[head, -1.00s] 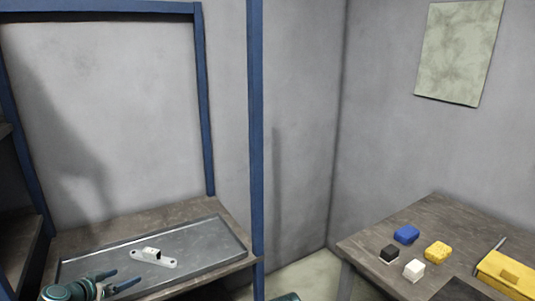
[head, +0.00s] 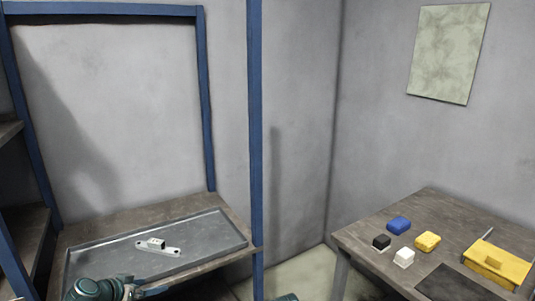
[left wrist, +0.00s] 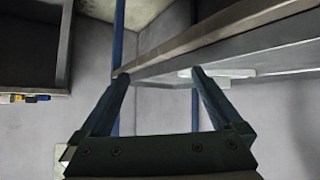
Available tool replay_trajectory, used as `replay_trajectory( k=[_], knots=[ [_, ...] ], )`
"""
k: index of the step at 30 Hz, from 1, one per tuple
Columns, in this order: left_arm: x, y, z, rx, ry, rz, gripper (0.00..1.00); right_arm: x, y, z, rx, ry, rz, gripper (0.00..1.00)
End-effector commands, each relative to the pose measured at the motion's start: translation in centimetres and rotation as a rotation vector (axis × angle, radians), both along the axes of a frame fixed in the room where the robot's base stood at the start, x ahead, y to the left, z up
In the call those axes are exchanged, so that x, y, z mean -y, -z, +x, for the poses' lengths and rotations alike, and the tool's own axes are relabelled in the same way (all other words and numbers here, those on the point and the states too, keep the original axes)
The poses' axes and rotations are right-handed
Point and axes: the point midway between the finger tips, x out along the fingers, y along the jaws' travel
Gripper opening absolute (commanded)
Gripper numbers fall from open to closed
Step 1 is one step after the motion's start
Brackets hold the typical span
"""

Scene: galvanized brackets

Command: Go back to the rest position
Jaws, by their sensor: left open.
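A galvanized bracket (head: 172,251) lies flat on the grey metal tray (head: 215,236) on the rack shelf in the head view, with a small pale block-shaped part on it. My left gripper (head: 152,291) is at the bottom left of the head view, by the shelf's front edge and apart from the bracket. In the left wrist view my left gripper (left wrist: 160,76) is open, its two fingers spread with nothing between them. My right gripper is not in view.
Blue rack posts (head: 256,150) frame the shelf (head: 225,208). The shelf edge (left wrist: 215,35) passes close beyond my fingertips in the left wrist view. At right, a table (head: 440,205) holds blue, black, white and yellow blocks and a yellow box (head: 500,264).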

Motion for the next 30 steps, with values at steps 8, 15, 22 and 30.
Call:
replay_trajectory(
  k=[8, 15, 22, 30],
  knots=[
    [9.9, 3.1, -1.6, -0.221, 0.112, -0.007, 1.0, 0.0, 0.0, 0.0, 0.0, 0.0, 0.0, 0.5],
    [20.9, 6.7, -7.1, -0.543, 0.182, 0.088, 1.0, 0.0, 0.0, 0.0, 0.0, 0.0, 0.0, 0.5],
    [26.7, 8.5, -13.0, -0.766, 0.135, 0.266, 1.0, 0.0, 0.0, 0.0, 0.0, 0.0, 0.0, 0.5],
    [29.3, 8.8, -17.5, -0.862, 0.034, 0.442, 1.0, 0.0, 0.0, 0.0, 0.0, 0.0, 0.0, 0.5]
  ],
)
